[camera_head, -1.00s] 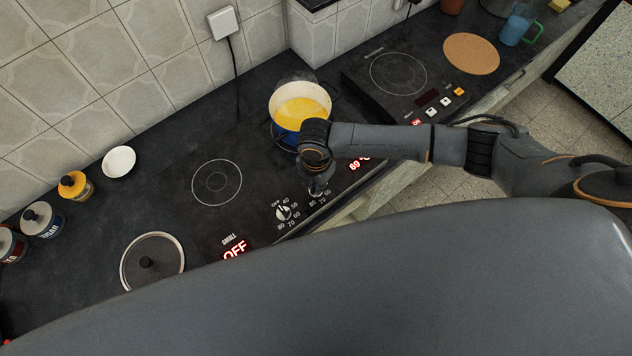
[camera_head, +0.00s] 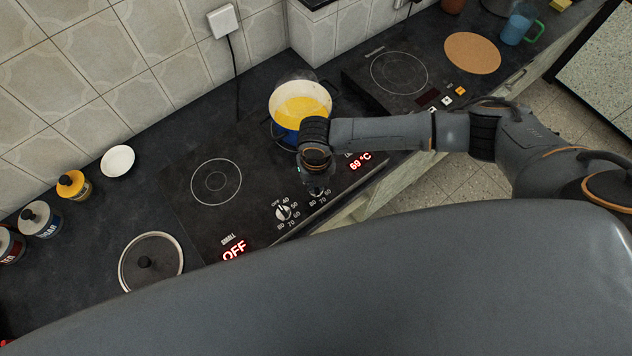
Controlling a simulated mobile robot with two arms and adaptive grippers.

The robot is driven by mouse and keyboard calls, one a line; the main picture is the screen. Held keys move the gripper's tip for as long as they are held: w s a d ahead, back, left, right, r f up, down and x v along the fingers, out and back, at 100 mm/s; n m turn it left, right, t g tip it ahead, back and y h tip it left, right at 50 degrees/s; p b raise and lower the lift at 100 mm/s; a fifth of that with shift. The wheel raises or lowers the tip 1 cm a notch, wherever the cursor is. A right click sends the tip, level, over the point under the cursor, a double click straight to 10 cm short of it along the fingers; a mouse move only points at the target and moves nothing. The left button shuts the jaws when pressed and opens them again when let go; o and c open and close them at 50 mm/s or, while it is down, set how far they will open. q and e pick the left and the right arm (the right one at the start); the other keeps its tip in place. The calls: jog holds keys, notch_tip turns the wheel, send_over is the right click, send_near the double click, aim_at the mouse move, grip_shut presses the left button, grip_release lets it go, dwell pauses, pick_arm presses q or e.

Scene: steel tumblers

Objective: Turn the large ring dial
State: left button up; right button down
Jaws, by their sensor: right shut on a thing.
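The large ring dial (camera_head: 319,193) is on the front strip of the black hob, mostly hidden under my right gripper; only a little of it and its printed numbers show. My right gripper (camera_head: 318,187) points down and is shut on this dial. A red display (camera_head: 360,161) beside it reads 69 °C. The small ring dial (camera_head: 283,213) is to the left, uncovered, near a red display reading OFF (camera_head: 235,251). A blue pot (camera_head: 299,108) with yellow contents stands on the hob behind my right wrist. My left gripper is not in view.
The small cooking ring (camera_head: 216,181) is bare. A glass lid (camera_head: 151,262), a white dish (camera_head: 117,161) and several jars (camera_head: 75,185) are at the left. A second hob (camera_head: 399,73) and a cork mat (camera_head: 472,53) are at the back right.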

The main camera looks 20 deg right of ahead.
jog(key=shift+n+b, duration=0.35)
jog(key=shift+n, duration=1.75)
jog(key=c, duration=1.4)
grip_release()
notch_tip(320, 180, up, 12)
